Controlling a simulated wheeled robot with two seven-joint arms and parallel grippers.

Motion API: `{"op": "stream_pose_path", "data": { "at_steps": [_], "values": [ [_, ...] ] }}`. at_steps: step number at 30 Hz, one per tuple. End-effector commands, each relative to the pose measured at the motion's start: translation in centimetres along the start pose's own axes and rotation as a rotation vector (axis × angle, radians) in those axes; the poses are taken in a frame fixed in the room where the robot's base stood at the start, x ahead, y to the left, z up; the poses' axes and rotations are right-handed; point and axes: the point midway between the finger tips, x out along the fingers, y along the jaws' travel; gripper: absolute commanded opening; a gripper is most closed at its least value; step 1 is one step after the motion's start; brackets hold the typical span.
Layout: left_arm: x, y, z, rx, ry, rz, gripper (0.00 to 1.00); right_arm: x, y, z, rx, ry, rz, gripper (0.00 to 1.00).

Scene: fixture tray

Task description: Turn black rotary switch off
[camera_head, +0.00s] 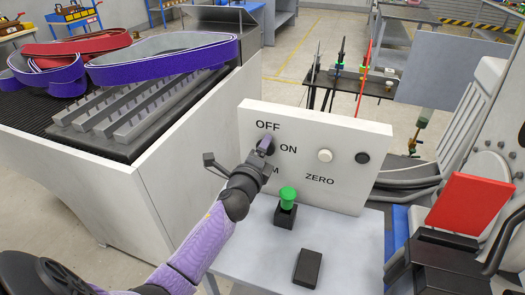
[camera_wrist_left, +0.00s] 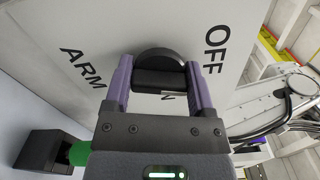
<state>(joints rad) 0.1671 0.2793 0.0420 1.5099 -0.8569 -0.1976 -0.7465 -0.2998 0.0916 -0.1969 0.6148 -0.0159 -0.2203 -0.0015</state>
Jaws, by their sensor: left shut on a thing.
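The white panel (camera_head: 340,180) stands upright on a small table and carries the labels OFF, ON, ARM and ZERO. The black rotary switch (camera_head: 271,147) sits between OFF, ON and the partly covered ARM. My left gripper (camera_head: 263,149) reaches it from the lower left. In the left wrist view its two purple fingers are shut on either side of the grip bar of the black rotary switch (camera_wrist_left: 160,78). The fingers and bar partly cover the ON label there. I cannot tell which label the switch points to. My right gripper is not in view.
A white knob (camera_head: 325,156) and a black knob (camera_head: 362,158) are to the right on the panel. A green button (camera_head: 288,196) on a black base and a black block (camera_head: 307,268) are in front. A white cabinet (camera_head: 190,160) stands at the left.

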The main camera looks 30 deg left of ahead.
Motion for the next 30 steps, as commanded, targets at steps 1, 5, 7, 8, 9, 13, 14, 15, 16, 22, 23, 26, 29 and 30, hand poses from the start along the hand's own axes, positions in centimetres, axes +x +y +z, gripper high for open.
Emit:
{"op": "stream_pose_path", "data": {
  "at_steps": [1,5,7,8,9,13,14,15,16,22,23,26,29,30],
  "values": [
    [-0.02,0.07,-0.05,-0.036,0.000,0.001,0.12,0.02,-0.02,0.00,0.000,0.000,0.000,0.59],
    [-0.01,0.09,-0.02,-0.126,-0.001,0.001,0.12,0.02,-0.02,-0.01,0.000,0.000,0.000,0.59],
    [-0.01,0.10,-0.04,-0.169,0.000,0.001,0.12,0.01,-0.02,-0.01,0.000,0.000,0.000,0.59],
    [-0.01,0.10,-0.05,-0.184,0.000,0.001,0.12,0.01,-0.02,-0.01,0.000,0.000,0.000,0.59],
    [-0.01,0.11,-0.05,-0.204,0.000,0.001,0.12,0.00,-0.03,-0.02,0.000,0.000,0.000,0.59],
    [-0.01,0.14,-0.04,-0.256,-0.001,0.002,0.12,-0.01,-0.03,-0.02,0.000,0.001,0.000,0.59],
    [-0.01,0.15,-0.04,-0.265,-0.001,0.002,0.12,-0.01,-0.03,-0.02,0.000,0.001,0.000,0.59],
    [-0.01,0.15,-0.03,-0.276,-0.001,0.002,0.12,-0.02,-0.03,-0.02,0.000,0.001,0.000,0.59],
    [-0.01,0.16,-0.03,-0.283,-0.001,0.002,0.12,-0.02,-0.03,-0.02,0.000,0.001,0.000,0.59],
    [-0.01,0.18,-0.03,-0.311,-0.001,0.002,0.12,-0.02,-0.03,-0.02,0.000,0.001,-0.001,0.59],
    [-0.01,0.18,-0.03,-0.312,-0.001,0.002,0.12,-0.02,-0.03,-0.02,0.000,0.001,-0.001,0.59],
    [-0.01,0.18,-0.04,-0.315,-0.001,0.002,0.12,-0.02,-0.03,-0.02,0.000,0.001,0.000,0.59],
    [-0.02,0.18,-0.04,-0.315,-0.001,0.002,0.12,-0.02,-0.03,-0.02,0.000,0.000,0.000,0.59],
    [-0.02,0.18,-0.04,-0.315,-0.001,0.002,0.12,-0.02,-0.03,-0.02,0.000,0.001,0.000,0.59]
  ]
}}
